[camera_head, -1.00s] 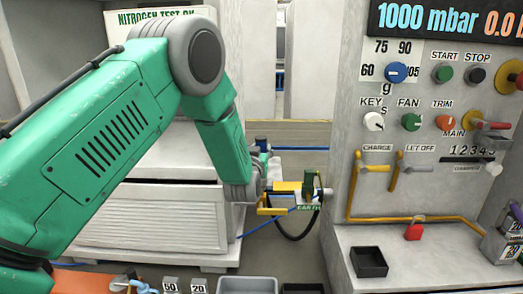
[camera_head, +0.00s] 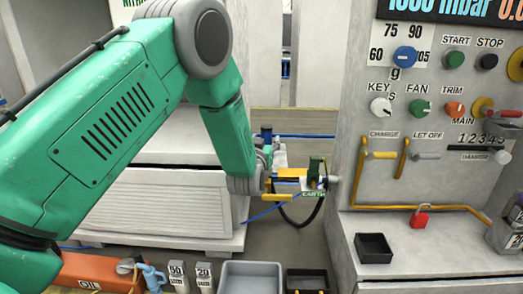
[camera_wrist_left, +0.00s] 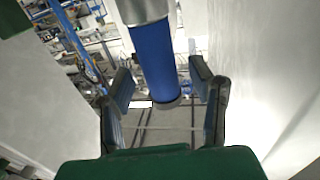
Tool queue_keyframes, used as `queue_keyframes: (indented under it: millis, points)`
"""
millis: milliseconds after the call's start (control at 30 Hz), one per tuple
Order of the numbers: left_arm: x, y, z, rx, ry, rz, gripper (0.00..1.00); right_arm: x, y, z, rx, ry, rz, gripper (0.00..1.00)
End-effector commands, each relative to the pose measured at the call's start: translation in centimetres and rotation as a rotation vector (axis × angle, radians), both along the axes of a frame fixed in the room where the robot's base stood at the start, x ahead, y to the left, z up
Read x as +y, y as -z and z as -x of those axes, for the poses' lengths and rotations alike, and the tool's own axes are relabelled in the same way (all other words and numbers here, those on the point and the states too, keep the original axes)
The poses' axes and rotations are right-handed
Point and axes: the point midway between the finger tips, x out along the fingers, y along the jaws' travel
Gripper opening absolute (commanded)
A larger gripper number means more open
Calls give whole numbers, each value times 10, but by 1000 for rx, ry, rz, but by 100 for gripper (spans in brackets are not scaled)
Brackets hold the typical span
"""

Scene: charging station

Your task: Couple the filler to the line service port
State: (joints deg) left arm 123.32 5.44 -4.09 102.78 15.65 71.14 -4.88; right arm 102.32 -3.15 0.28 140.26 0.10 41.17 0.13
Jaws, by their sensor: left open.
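My left arm comes in from the left, and its wrist hangs beside the cabinet's side wall. In the left wrist view my left gripper (camera_wrist_left: 160,80) is open, with one finger on each side of a blue cylinder (camera_wrist_left: 155,55) with grey ends. I cannot tell whether the fingers touch it, or whether it is the filler or part of the line. In the head view a yellow part and a green block (camera_head: 314,170) with an EARTH tag (camera_head: 313,194) show just right of my wrist. The service port is not clearly visible. My right gripper is not in view.
The control cabinet (camera_head: 350,100) stands close on the right. Its ledge holds a black tray (camera_head: 373,248) and a red padlock (camera_head: 420,216). A grey tray (camera_head: 250,267), small weights marked 50 and 20 (camera_head: 204,278) and an orange OIL container (camera_head: 95,270) are at the front. A black hose hangs below the EARTH tag.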

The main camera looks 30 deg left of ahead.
Motion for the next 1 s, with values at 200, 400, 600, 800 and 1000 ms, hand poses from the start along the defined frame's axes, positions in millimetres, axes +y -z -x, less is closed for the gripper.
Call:
queue_keyframes:
  millis: [200, 400, 600, 800, 1000]
  points:
    - [-18, 1, 44, 5, 3, -1, 49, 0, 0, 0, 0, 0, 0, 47]
    - [-31, 2, 77, 4, 2, -1, 49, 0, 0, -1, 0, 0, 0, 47]
    - [-37, 2, 92, 0, 1, -1, 49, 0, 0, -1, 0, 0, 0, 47]
    - [-37, 2, 93, 0, 1, 0, 49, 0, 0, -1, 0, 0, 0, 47]
    - [-37, 2, 93, 0, 0, -1, 49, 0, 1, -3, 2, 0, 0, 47]
